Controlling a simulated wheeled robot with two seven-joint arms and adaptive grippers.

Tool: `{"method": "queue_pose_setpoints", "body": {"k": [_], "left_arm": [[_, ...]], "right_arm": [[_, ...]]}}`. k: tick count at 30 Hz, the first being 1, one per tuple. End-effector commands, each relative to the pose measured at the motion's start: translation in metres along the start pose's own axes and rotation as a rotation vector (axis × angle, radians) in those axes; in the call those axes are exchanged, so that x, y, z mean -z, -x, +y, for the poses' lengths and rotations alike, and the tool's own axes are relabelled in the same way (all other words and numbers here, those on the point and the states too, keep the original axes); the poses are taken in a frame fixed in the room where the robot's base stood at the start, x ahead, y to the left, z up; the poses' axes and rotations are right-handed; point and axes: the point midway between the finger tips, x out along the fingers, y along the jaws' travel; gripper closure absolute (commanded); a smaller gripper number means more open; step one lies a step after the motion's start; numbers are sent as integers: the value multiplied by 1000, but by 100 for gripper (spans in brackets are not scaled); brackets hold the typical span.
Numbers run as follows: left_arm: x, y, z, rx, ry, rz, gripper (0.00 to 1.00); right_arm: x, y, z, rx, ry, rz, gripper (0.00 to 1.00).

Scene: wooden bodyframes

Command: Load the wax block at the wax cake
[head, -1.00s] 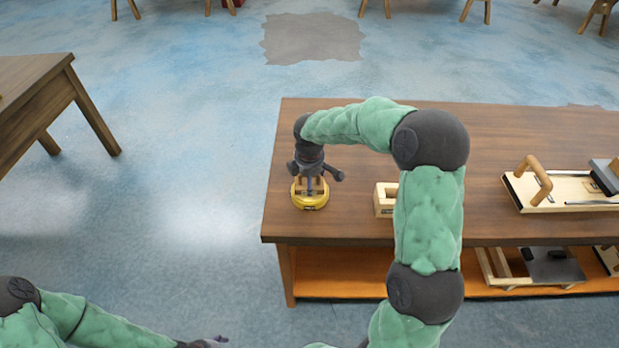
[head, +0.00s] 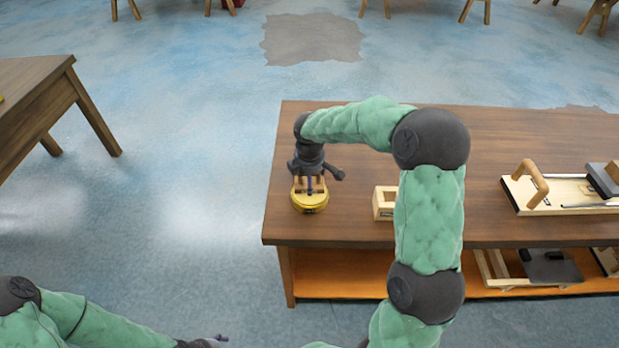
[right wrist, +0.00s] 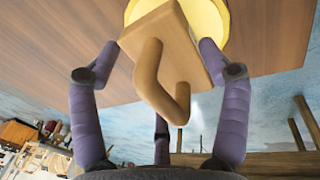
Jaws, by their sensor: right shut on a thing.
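The wax cake (head: 311,207) is a yellow round disc near the left end of the wooden table. The wax block is a wooden block with a curved wooden handle (right wrist: 150,78); its flat body (right wrist: 170,38) is over the wax cake (right wrist: 218,14) in the right wrist view. My right gripper (head: 310,181) is shut on the wax block, with purple fingers at its sides. Whether the block's underside touches the cake is hidden. My left gripper (head: 214,341) is at the bottom edge, away from the table; its jaw opening is too small to judge.
A small hollow wooden block (head: 384,203) stands right of the cake, partly behind my right arm. A wooden board with a handle (head: 533,186) lies farther right. More boards lie on the lower shelf (head: 350,273). Another table (head: 38,82) stands at the left, with open floor between.

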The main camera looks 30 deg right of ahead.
Motion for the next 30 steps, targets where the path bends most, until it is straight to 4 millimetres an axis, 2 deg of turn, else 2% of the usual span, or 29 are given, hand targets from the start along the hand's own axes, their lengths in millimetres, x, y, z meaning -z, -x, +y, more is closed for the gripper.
{"method": "queue_pose_setpoints", "body": {"k": [1,19,30], "left_arm": [[0,6,2,0,0,0,34],[-1,38,14,0,0,0,34],[-2,39,14,0,0,0,34]], "right_arm": [[0,6,2,-1,0,0,49],[0,46,9,-2,-1,0,49],[0,47,10,-1,0,0,49]]}}
